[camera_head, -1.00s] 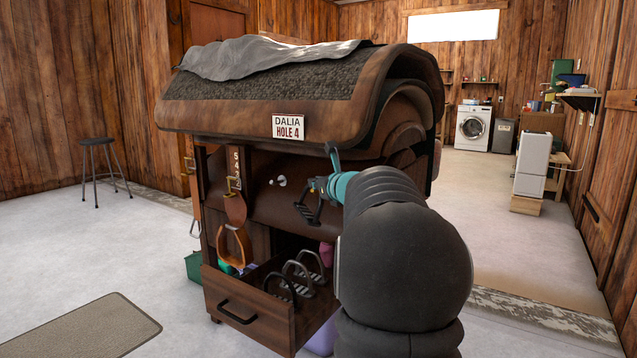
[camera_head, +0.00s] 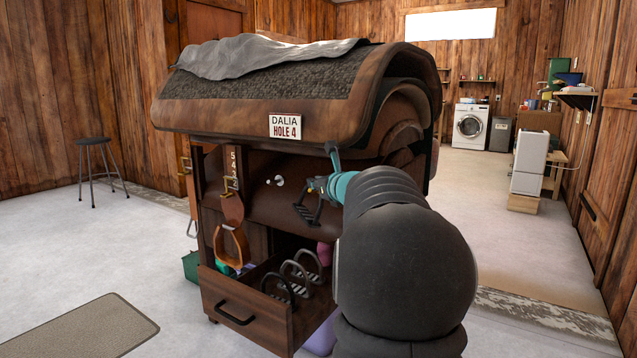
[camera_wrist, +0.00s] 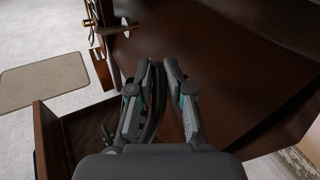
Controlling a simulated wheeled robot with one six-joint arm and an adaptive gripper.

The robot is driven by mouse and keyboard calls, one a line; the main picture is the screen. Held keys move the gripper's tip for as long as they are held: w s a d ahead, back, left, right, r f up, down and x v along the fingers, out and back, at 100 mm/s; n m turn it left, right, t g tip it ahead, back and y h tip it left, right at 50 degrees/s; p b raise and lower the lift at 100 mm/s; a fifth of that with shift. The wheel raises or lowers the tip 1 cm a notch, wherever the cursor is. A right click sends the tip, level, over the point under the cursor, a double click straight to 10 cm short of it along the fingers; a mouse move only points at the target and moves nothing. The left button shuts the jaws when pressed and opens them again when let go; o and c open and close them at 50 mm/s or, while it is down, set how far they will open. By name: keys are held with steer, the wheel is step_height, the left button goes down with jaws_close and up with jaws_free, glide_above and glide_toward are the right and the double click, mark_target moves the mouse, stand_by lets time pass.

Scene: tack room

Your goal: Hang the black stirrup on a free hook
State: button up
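My gripper (camera_head: 316,184) is in front of the saddle rack's dark brown side. It appears shut on the black stirrup (camera_head: 307,211), which hangs tilted below the fingertips, clear of the drawer. In the wrist view, the stirrup's dark curved bar (camera_wrist: 155,100) shows between the fingers of my gripper (camera_wrist: 161,68). To the left, a brass hook (camera_head: 230,184) on the numbered post carries a brown leather strap with a tan stirrup (camera_head: 231,246). Another brass hook (camera_head: 187,165) is farther left. Whether that hook is free is unclear.
An open drawer (camera_head: 236,318) below holds several dark stirrups (camera_head: 297,275). The saddle (camera_head: 250,112) with a grey cloth overhangs the rack. A pale round knob (camera_head: 279,181) sticks out between post and gripper. Floor to the left is clear around a mat (camera_head: 85,330) and stool (camera_head: 95,142).

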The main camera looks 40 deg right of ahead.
steer(key=v, duration=1.1)
steer(key=s+a+f+n+g+y+p, duration=0.25)
steer(key=a+n, duration=0.55)
steer(key=a, duration=0.5)
steer(key=s+a+f+n+g+y+p, duration=0.1)
steer(key=s+a+f+n+g+y, duration=0.2)
steer(key=a+n, duration=0.75)
steer(key=s+a+f+n+g+p, duration=0.1)
steer(key=s+a+f+n, duration=0.2)
steer(key=s+n, duration=0.3)
steer(key=s+a+f+n+g+h, duration=0.1)
steer(key=s+a+f+n+g, duration=0.1)
steer(key=s+a+f+n, duration=0.2)
steer(key=s+a+f+n+g+h+p, duration=0.1)
steer(key=s+a+f+n, duration=0.2)
steer(key=s+n, duration=0.5)
steer(key=shift+s+a+f+p, duration=0.15)
steer(key=shift+s+a+p, duration=0.2)
steer(key=shift+a, duration=0.3)
